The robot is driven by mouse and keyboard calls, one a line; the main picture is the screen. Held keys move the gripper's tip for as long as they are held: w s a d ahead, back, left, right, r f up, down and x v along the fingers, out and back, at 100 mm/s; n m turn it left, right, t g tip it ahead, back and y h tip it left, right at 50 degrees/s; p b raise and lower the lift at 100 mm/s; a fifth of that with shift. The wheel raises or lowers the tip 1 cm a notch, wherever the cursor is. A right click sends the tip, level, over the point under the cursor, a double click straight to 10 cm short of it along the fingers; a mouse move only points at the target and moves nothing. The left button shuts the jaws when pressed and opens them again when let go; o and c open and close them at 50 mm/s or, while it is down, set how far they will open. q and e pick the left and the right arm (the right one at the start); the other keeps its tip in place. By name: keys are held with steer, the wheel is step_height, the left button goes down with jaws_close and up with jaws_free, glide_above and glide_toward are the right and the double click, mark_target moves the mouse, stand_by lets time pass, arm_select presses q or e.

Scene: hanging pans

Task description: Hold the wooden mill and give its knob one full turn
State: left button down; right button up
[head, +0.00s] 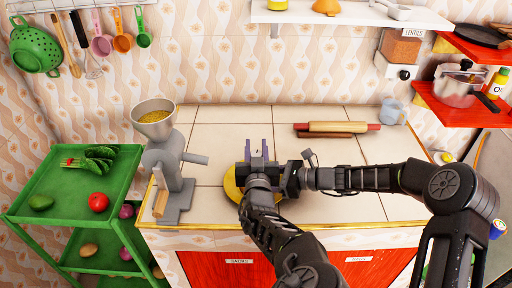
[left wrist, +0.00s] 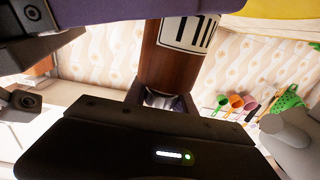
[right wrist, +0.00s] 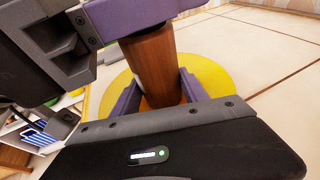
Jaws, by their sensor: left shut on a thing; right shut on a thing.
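The wooden mill is a brown cylinder (right wrist: 152,65) in the right wrist view, with purple fingers on both sides. My right gripper (right wrist: 157,92) is shut on its body. The mill also shows in the left wrist view (left wrist: 172,60), with a white label with black strokes. There a shiny metal knob (left wrist: 160,98) sits at its end, between the fingers of my left gripper (left wrist: 163,105), which is shut on it. In the head view my left gripper (head: 257,150) is over the yellow round board (head: 231,186), and the arms hide most of the mill.
A grey grinder (head: 168,165) with a filled bowl stands left on the tiled counter (head: 330,207). A rolling pin (head: 340,127) and a grey-blue mug (head: 392,112) lie and stand at the back right. A green shelf cart (head: 55,205) holds vegetables. The front right counter is clear.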

arm_select(q)
steer(key=shift+w+m+h, duration=0.1)
steer(key=shift+m+h, duration=0.3)
steer(key=shift+h, duration=0.2)
steer(key=m+h, duration=0.1)
steer(key=h, duration=0.1)
steer(key=shift+d+m+h, duration=0.1)
steer(key=shift+m+h, duration=0.2)
steer(key=m+h, duration=0.1)
steer(key=h, duration=0.1)
steer(key=m+g+h, duration=0.1)
steer(key=h, duration=0.1)
steer(key=shift+d+f+m+g, duration=0.15)
steer(key=shift+d+m+g, duration=0.15)
steer(key=shift+d+m, duration=0.1)
steer(key=shift+s+d+r+m+g+h, duration=0.15)
steer(key=shift+s+d+m+g+h, duration=0.1)
steer(key=shift+m+g+h, duration=0.85)
steer(key=shift+s+d+r+m+g+h, duration=0.2)
steer(key=shift+m+g+h, duration=0.6)
steer(key=shift+h, duration=0.55)
steer(key=shift+s+d+r+m+g+h, duration=0.15)
steer(key=shift+d+m+g+h, duration=0.15)
steer(key=shift+m+g+h, duration=0.8)
steer(key=shift+t, duration=0.3)
